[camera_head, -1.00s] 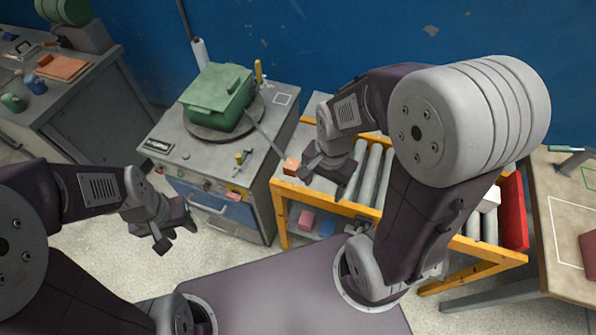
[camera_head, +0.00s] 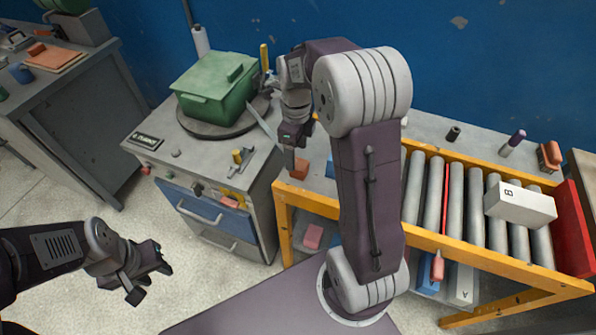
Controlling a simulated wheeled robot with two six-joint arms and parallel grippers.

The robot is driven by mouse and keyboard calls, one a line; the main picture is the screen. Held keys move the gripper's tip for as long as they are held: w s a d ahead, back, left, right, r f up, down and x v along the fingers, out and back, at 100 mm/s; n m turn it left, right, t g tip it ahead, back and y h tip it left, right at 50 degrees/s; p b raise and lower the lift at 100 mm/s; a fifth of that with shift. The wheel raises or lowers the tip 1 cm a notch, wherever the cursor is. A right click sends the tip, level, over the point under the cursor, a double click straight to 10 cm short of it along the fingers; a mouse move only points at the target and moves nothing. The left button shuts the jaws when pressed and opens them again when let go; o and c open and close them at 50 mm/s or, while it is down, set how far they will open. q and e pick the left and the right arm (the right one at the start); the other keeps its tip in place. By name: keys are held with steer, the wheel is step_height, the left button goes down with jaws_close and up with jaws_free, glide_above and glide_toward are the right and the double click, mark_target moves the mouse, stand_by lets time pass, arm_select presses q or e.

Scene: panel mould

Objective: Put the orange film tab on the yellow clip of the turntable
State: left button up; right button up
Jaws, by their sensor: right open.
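The turntable (camera_head: 192,128) is a dark round disc on the grey cabinet, with a green lidded mould (camera_head: 215,88) on it. A yellow upright piece (camera_head: 264,57), apparently the clip, stands at its far right edge. A pale thin strip (camera_head: 262,121) slants down from the disc's right side. A small orange block (camera_head: 299,170) lies at the left end of the conveyor bench; I cannot tell whether it is the film tab. My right gripper (camera_head: 291,158) points down just beside and above this block, open, its fingers partly overlapping. My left gripper (camera_head: 151,284) is open and empty over the floor.
A yellow-framed roller conveyor (camera_head: 440,236) carries a white box marked B (camera_head: 520,205) beside a red end plate (camera_head: 573,228). A small yellow fitting (camera_head: 238,156) sits on the cabinet top. A grey bench (camera_head: 75,95) stands at the left, with free floor between.

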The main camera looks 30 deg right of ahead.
mark_target(298, 163)
steer(key=f, duration=0.2)
steer(key=f+b, duration=0.1)
steer(key=f, duration=0.2)
steer(key=shift+s+d, duration=0.15)
steer(key=shift+d, duration=0.05)
steer(key=shift+f, duration=0.45)
steer(key=shift+c, duration=0.9)
jaws_close()
steer(key=shift+r, duration=0.55)
steer(key=r, duration=0.2)
steer(key=r+p, duration=0.1)
steer(key=r, duration=0.1)
steer(key=shift+s+d, duration=0.3)
steer(key=s+d+r, duration=0.5)
steer(key=s+r, duration=0.1)
steer(key=s, duration=0.3)
steer(key=shift+s+d+p, duration=0.15)
steer(key=shift+s+p, duration=0.1)
steer(key=shift+p, duration=0.2)
